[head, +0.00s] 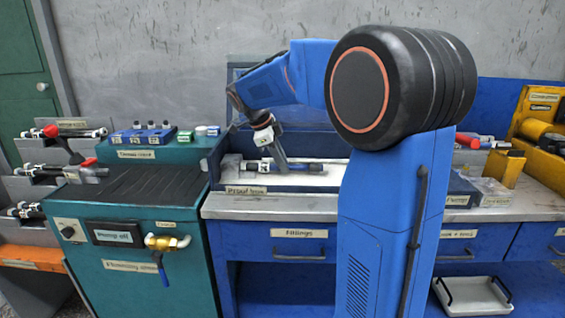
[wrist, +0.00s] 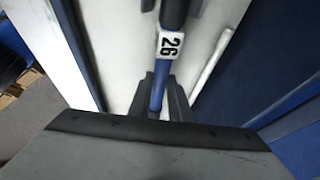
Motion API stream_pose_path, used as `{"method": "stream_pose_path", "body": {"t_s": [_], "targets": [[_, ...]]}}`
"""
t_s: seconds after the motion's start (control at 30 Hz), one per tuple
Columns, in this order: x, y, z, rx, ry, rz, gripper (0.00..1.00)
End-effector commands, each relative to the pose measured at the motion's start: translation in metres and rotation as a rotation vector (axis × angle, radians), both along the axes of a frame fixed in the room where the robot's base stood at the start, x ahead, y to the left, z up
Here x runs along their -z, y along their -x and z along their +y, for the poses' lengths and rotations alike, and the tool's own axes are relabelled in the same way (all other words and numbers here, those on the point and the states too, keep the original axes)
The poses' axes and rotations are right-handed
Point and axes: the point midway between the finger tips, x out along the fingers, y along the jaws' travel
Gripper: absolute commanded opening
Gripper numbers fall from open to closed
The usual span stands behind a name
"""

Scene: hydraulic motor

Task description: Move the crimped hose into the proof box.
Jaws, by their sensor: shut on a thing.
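My gripper (head: 281,166) reaches down into the proof box (head: 325,181), a blue-walled box with a pale floor on the workbench. It is shut on a hose (head: 307,167), which lies lengthwise in the box, at or just above the floor; I cannot tell whether it touches. In the wrist view the hose (wrist: 175,14) is blue with a white tag (wrist: 170,45) reading 26, and it runs between the dark fingers (wrist: 161,98). My arm hides the box's right end in the head view.
A rack with several hoses (head: 75,132) stands at the far left. A teal stand (head: 120,240) with a "Pump off" panel (head: 117,234) and brass valve (head: 168,242) is left of the bench. A "Fittings" drawer (head: 299,244) is below the box. A white tray (head: 472,296) sits low right.

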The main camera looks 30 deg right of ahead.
Motion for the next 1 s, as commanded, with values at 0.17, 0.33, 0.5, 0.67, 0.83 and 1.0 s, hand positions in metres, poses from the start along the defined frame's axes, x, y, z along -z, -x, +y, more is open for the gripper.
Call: {"method": "stream_pose_path", "body": {"t_s": [0.17, 0.33, 0.5, 0.67, 0.83, 1.0], "targets": [[0.003, 0.000, 0.000, 0.000, 0.001, -0.001, 0.00], [0.005, 0.000, 0.000, 0.000, 0.001, -0.001, 0.00], [0.007, 0.000, 0.000, -0.001, 0.000, -0.001, 0.32], [0.007, 0.000, 0.000, 0.000, -0.001, 0.001, 0.39], [0.007, 0.000, 0.001, 0.000, -0.002, 0.003, 0.39], [-0.008, -0.001, 0.007, -0.001, 0.000, 0.000, 0.39]]}}
